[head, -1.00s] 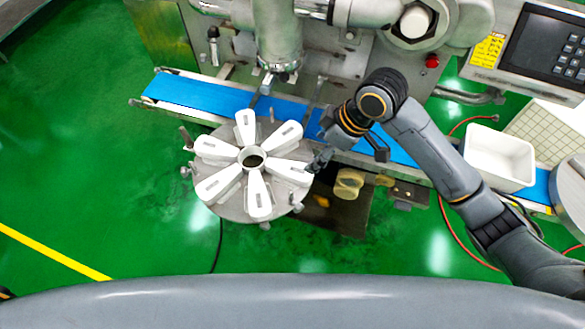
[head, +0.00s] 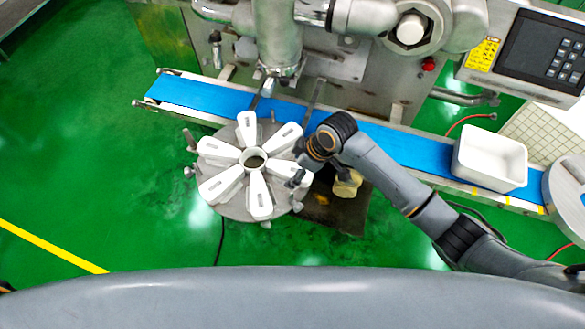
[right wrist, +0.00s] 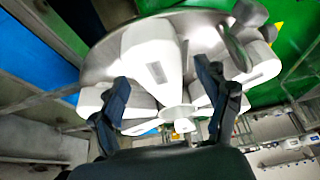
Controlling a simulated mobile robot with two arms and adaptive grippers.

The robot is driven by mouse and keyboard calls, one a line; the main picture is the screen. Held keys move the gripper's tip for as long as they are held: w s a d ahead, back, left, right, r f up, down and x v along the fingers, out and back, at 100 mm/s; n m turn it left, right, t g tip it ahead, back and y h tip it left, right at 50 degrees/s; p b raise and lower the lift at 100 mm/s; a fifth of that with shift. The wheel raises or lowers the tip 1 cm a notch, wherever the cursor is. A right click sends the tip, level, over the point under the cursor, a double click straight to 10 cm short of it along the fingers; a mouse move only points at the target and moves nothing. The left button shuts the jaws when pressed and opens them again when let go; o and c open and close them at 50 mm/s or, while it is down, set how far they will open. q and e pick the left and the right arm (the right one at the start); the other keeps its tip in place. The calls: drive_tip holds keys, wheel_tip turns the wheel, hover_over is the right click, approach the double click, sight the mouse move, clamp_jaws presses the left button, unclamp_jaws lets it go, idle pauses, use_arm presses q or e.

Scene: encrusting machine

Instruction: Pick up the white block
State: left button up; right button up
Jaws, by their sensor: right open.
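Several white, wedge-shaped blocks stand in a ring around the hub of a round grey metal disc (head: 233,210) in the head view. My right gripper (head: 298,165) is open at the disc's right side, at the outer end of the right-hand white block (head: 289,172), which it partly hides. In the right wrist view, the open fingers (right wrist: 161,72) have a white block (right wrist: 152,55) in line between them, with more white blocks on both sides. I cannot tell whether a finger touches a block. My left gripper is out of view.
A blue conveyor belt (head: 205,97) runs behind the disc, under the metal machine (head: 277,40). A white bin (head: 490,158) stands on its right end. A yellowish object (head: 347,184) is right of the gripper. Open green floor lies left of the disc.

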drive_tip(key=shift+a+f, duration=0.25)
drive_tip(key=shift+f, duration=0.3)
drive_tip(key=c, duration=1.4)
drive_tip(key=shift+w+r, duration=0.1)
drive_tip(key=shift+r, duration=0.05)
